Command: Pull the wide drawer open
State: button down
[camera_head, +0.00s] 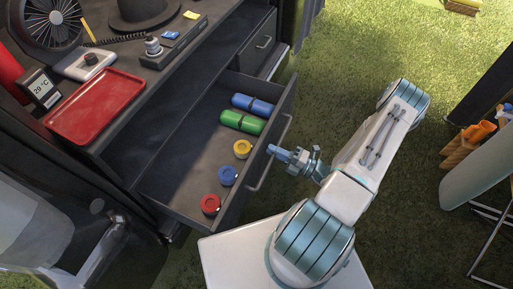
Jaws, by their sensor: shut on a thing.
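The wide drawer (188,184) is dark grey and stands well out from the dark cabinet, so its inside shows. It holds a blue cylinder (252,105), a green cylinder (242,122), and small yellow (242,149), blue (227,175) and red (211,204) round items. A bar handle (256,186) runs along its front. My gripper (273,151) is shut on the handle near its middle, at the drawer's outer side. The fingertips partly hide the handle there.
The cabinet top bears a red tray (96,106), a fan (47,22), a temperature display (42,90) and a black hat (143,12). A smaller drawer (262,42) is beyond the wide one. Open grass (365,45) lies to the right.

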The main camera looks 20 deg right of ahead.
jog(key=shift+r+v, duration=0.15)
jog(key=shift+v, duration=0.5)
jog(key=shift+r+v, duration=0.1)
jog(key=shift+v, duration=0.55)
jog(key=c, duration=1.5)
grip_release()
jog(key=shift+c, duration=0.2)
jog(key=p+v, duration=0.1)
jog(key=v, duration=1.2)
jog(key=shift+s+d+p, duration=0.25)
jog(key=shift+d+p, duration=0.05)
jog(key=shift+f, duration=0.1)
